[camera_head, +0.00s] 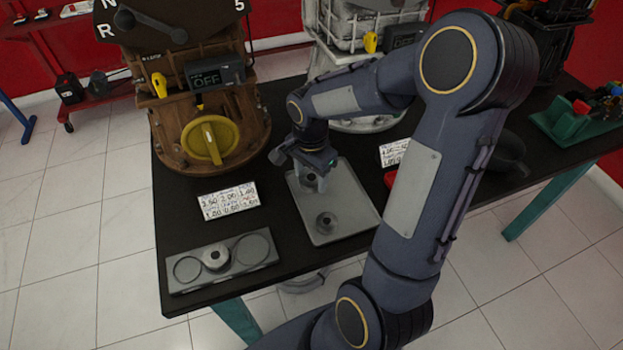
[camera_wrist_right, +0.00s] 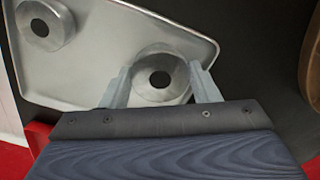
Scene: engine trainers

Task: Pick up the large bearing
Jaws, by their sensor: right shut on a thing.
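My right gripper (camera_head: 314,172) is over the back left part of a grey tray (camera_head: 350,200) on the dark table. In the right wrist view, its two fingers (camera_wrist_right: 160,78) are shut on the sides of a large grey metal bearing (camera_wrist_right: 158,97) with a dark round hole. In the head view this bearing is mostly hidden by the gripper. I cannot tell whether it still touches the tray. A second, smaller-looking bearing (camera_head: 326,223) stands apart near the tray's front; it also shows in the right wrist view (camera_wrist_right: 45,24). My left gripper is not in view.
A grey plate with round recesses (camera_head: 222,260) lies at the table's front left, with a small round part on its middle. A number card (camera_head: 228,200) lies between plate and engine. A brown engine trainer with a yellow knob (camera_head: 212,140) stands behind. Another trainer stands behind the tray.

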